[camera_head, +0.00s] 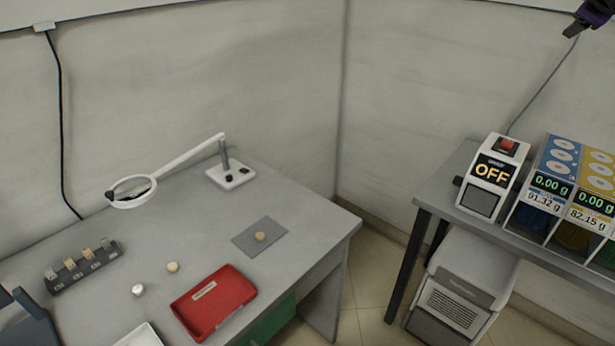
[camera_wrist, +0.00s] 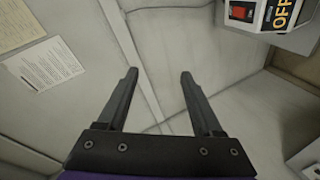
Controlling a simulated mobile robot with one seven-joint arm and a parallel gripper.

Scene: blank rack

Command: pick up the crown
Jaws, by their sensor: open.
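Several small pieces could be the crown; I cannot tell which it is. Another cream piece (camera_head: 172,267) and a white piece (camera_head: 138,290) stand on the bare desk. A dark rack (camera_head: 57,284) at the left holds several small light blocks (camera_head: 88,253). My gripper (camera_wrist: 158,75) is open and empty in the wrist view, its fingers spread before the wall. Part of it shows in the head view's top right corner, high above and far from the desk pieces.
A red tray (camera_head: 240,289) lies on the desk (camera_head: 185,230) near a magnifier lamp (camera_head: 131,191). At right, a table holds a machine marked OFF (camera_head: 492,171) and coloured dispensers (camera_head: 560,165); the machine also shows in the wrist view (camera_wrist: 268,14). A floor gap separates desk and table.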

